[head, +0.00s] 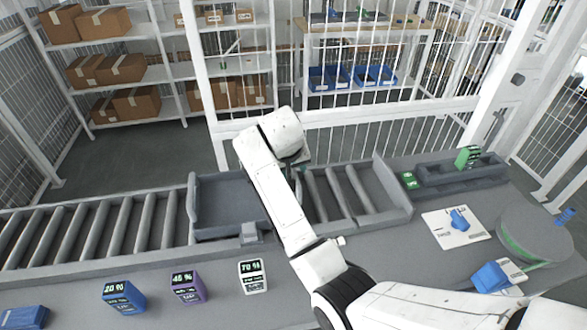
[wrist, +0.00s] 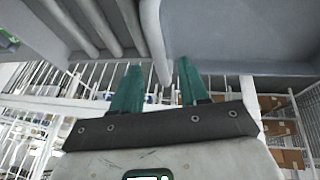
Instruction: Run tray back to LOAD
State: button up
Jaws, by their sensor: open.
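The grey-blue tray (head: 226,208) sits on the roller conveyor, left of my arm in the head view; it looks empty. Its right end is hidden behind my arm. In the wrist view the tray (wrist: 235,35) fills the upper right, with a pale upright wall at its left side. My gripper (wrist: 158,65) is open, its two green fingers apart, one on each side of that wall in the picture. I cannot tell whether they touch it. In the head view the fingers are mostly hidden behind my wrist. No LOAD label is readable.
Bare rollers (head: 120,228) run left of the tray, and more rollers (head: 340,192) lie right of it, ending at a raised grey wall (head: 393,188). Blue, purple and white display blocks (head: 187,287) stand along the front ledge. A white fence (head: 370,130) stands behind the conveyor.

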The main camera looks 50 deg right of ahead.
jog(key=shift+x, duration=1.25)
jog(key=shift+c, duration=0.2)
grip_shut()
